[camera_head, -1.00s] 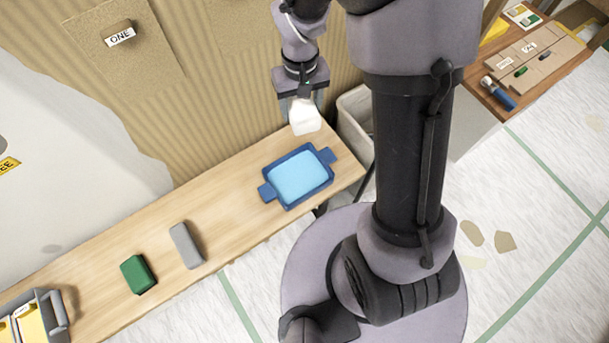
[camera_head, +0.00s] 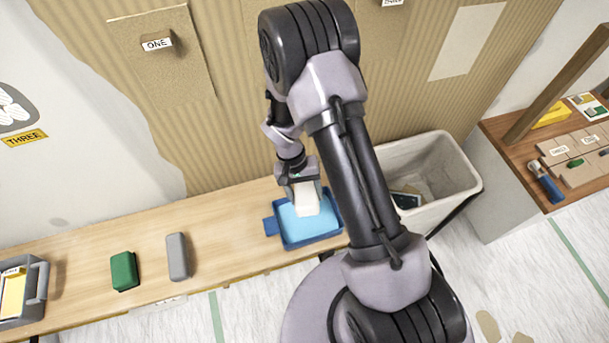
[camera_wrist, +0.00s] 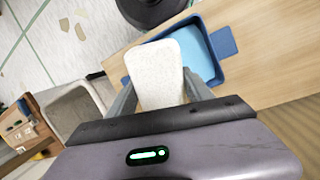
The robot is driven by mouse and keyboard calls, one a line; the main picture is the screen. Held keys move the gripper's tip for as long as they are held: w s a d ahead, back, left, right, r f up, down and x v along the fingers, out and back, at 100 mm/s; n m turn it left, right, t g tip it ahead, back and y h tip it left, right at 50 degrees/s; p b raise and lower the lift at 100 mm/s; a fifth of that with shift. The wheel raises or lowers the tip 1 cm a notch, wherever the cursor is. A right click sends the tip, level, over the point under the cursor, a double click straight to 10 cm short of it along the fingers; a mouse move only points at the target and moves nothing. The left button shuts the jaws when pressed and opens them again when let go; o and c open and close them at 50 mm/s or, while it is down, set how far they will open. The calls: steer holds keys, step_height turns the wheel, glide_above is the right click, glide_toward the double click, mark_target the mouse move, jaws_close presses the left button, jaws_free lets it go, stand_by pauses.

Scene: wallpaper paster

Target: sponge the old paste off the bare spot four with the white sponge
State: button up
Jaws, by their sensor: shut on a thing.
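My gripper (camera_head: 304,184) is shut on the white sponge (camera_head: 307,203) and points down at the blue tray (camera_head: 318,239). The sponge overlaps the tray's light-blue liquid (camera_head: 300,226) in the head view; I cannot tell whether it touches it. In the wrist view the sponge (camera_wrist: 156,72) sits between the two fingers, with part of the tray (camera_wrist: 224,42) behind it. A label reading four is not readable in any view. A pale bare rectangle (camera_head: 467,40) shows on the wall at the upper right, but its number is not visible.
A green block (camera_head: 124,271) and a grey block (camera_head: 177,257) lie on the wooden bench (camera_head: 225,222). A grey caddy (camera_head: 38,295) stands at the left end. A cream bin (camera_head: 455,185) is right of the tray. A wood-topped cabinet (camera_head: 515,150) with tools stands further right.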

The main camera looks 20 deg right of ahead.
steer(key=shift+s+f, duration=0.1)
steer(key=shift+f, duration=0.5)
step_height(320, 180, down, 8)
steer(key=b, duration=0.7)
steer(key=shift+a+f, duration=0.1)
steer(key=shift+f, duration=0.15)
steer(key=shift+r, duration=0.1)
steer(key=shift+f, duration=1.5)
